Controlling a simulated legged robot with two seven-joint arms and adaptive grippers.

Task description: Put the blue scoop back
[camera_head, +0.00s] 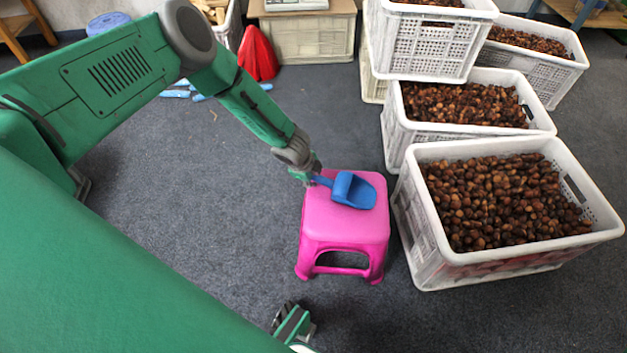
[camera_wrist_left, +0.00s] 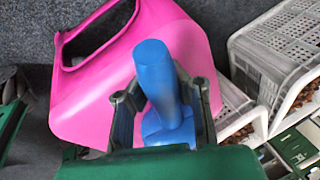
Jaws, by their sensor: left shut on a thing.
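The blue scoop (camera_head: 353,190) is over the seat of the pink stool (camera_head: 345,221) in the head view. My left gripper (camera_head: 312,178) is shut on the scoop's handle at the stool's left side. In the left wrist view the blue handle (camera_wrist_left: 157,75) stands between the two fingers of my left gripper (camera_wrist_left: 160,100), with the pink stool (camera_wrist_left: 95,92) behind it. I cannot tell whether the scoop touches the seat. A small part of what looks like my right arm shows at the bottom of the head view; its fingers cannot be made out.
A white crate of chestnuts (camera_head: 433,240) stands close to the stool's right. More chestnut crates (camera_head: 425,45) are stacked behind it. A red object (camera_head: 258,55) and a beige crate (camera_head: 312,40) are at the back. The grey floor (camera_head: 180,240) left of the stool is clear.

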